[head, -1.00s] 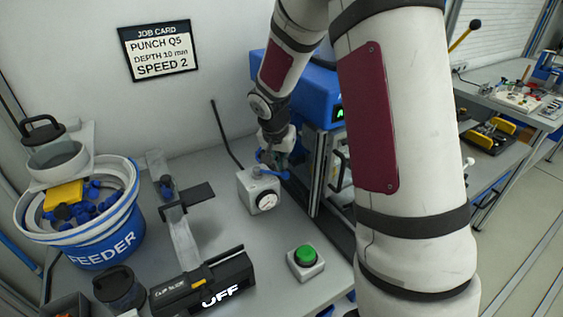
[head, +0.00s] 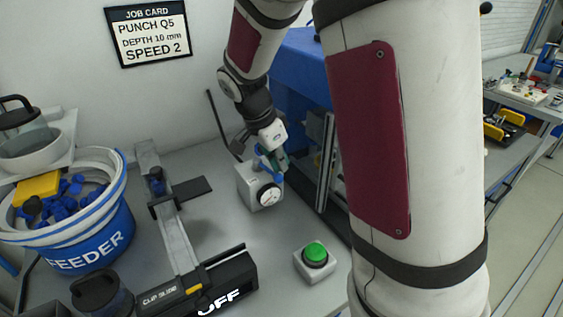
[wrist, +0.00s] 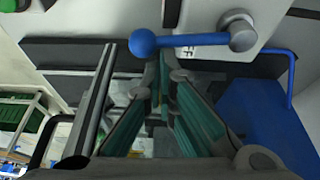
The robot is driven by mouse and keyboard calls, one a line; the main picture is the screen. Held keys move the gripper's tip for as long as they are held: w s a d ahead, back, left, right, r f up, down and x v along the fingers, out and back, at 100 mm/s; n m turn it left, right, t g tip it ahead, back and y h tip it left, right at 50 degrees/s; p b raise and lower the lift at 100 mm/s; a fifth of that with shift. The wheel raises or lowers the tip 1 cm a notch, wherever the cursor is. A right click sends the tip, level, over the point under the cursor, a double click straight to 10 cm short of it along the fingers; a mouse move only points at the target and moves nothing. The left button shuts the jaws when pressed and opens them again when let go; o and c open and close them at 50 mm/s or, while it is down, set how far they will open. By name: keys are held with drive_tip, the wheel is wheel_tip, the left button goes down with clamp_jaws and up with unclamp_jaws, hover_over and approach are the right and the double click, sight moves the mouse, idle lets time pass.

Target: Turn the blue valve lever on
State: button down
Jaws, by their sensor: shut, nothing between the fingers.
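The blue valve lever (wrist: 190,41) is a bar with a ball end, pivoted on a round grey hub (wrist: 238,32), and lies nearly level across the wrist view. In the head view the lever (head: 269,173) is partly hidden by my gripper. It sits on top of a grey valve box (head: 247,190) with a white dial (head: 269,195) on its front. My gripper (head: 276,158) is at the lever, beside its bar. In the wrist view its green-padded fingers (wrist: 163,78) are together and empty, close to the bar near the ball. Contact cannot be told.
A blue machine (head: 306,80) with metal posts stands close right of the valve. A green button (head: 316,253) is in front. A clip slide (head: 182,235) reading OFF and a blue feeder bucket (head: 95,235) are left. Some bench in front of the valve is free.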

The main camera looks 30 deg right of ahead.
drive_tip(key=a+m, duration=0.1)
drive_tip(key=a+m+g, duration=0.1)
drive_tip(key=shift+s+m, duration=0.25)
drive_tip(key=shift+m, duration=0.15)
drive_tip(key=shift+w+a+m+g+y+p, duration=0.15)
drive_tip(key=shift+a+m+g+y+p, duration=0.2)
drive_tip(key=shift+a+m, duration=0.65)
drive_tip(key=shift+w+a+m+g+y+p, duration=0.1)
drive_tip(key=shift+a+m+g+p, duration=0.45)
drive_tip(key=shift+m, duration=0.9)
drive_tip(key=shift+w+a+m+g+y+p, duration=0.2)
drive_tip(key=shift+a+m+p, duration=0.35)
drive_tip(key=shift+m, duration=0.7)
drive_tip(key=shift+a, duration=0.1)
drive_tip(key=shift+r, duration=0.1)
